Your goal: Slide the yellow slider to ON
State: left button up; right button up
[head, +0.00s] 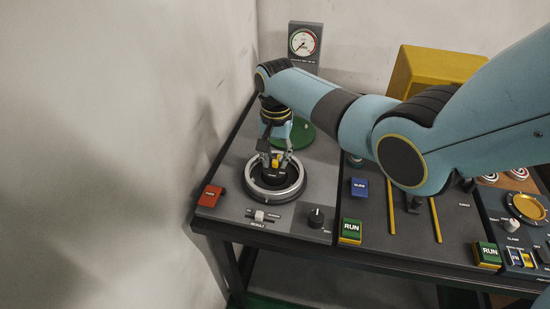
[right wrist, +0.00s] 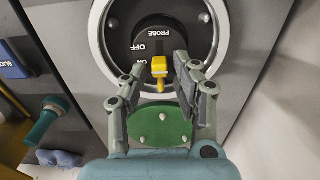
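The yellow slider (head: 275,163) stands on the black centre plate inside the silver ring (head: 250,187) on the grey panel. It also shows in the right wrist view (right wrist: 159,66), close to the OFF and ON labels; perspective makes its exact position along its track hard to tell. My right gripper (head: 276,154) points down over the ring's centre. In the right wrist view its fingers (right wrist: 157,74) are open, one on either side of the slider, with visible gaps and no clear contact. My left gripper is not in view.
A red button (head: 210,196), a white-knobbed slider (head: 260,215) and a black knob (head: 316,217) lie near the ring. A green disc (head: 298,134) is behind it. Green RUN buttons (head: 351,230) and yellow rails (head: 391,208) are to the right. A wall borders the left.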

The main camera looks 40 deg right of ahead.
jog(key=shift+o, duration=0.6)
notch_tip(320, 180, up, 12)
dwell(0.5)
